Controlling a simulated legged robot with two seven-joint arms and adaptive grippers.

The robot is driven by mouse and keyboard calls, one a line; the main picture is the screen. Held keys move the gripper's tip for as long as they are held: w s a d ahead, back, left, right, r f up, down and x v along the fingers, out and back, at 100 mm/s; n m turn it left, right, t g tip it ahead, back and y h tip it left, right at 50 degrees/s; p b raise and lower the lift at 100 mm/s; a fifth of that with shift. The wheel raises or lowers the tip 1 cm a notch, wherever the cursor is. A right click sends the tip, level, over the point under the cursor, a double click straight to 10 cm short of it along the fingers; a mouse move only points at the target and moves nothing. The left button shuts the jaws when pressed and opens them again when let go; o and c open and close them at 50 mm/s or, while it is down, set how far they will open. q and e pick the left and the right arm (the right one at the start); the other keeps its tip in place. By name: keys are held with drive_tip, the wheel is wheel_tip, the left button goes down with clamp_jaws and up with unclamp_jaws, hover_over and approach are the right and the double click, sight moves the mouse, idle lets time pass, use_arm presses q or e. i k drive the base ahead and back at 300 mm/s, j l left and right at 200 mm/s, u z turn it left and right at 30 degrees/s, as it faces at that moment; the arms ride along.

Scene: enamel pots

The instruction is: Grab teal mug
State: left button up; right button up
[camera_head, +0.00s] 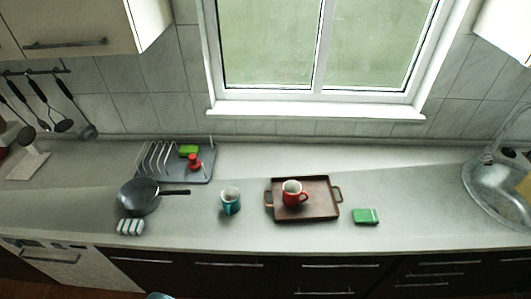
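The teal mug (230,204) stands upright on the grey counter (250,238), between the dark pan and the brown tray. Its rim is open toward me and its inside looks pale. Nothing touches it. Neither of my grippers can be made out in the head view. A small bluish rounded shape shows at the bottom edge, too cut off to identify.
Left of the mug are a dark pan (138,197), a dish rack (178,178) and a small white ribbed item (130,227). Right are a brown tray (327,211) holding a red mug (292,196), a green box (366,216) and the sink (487,190).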

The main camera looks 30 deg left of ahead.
sight(230, 196)
drive_tip(key=u, duration=1.4)
